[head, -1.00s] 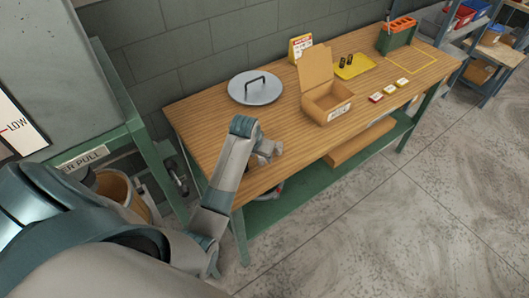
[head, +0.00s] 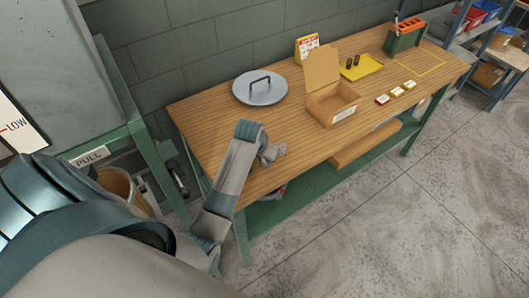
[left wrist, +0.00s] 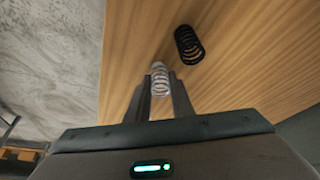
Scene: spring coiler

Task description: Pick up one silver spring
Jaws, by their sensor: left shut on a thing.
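A silver spring (left wrist: 160,78) stands out pale between the two fingers of my left gripper (left wrist: 159,88) in the left wrist view. The fingers are shut on it, one on each side. A black spring (left wrist: 188,45) lies just beyond it, apart from the fingers, over the wooden tabletop. In the head view my left gripper (head: 272,153) is at the front left part of the workbench (head: 213,128). The springs there are hidden or too small to make out. My right gripper is in neither view.
A round grey lid with a handle (head: 260,93) lies behind my left gripper. An open cardboard box (head: 322,105) stands to the right.

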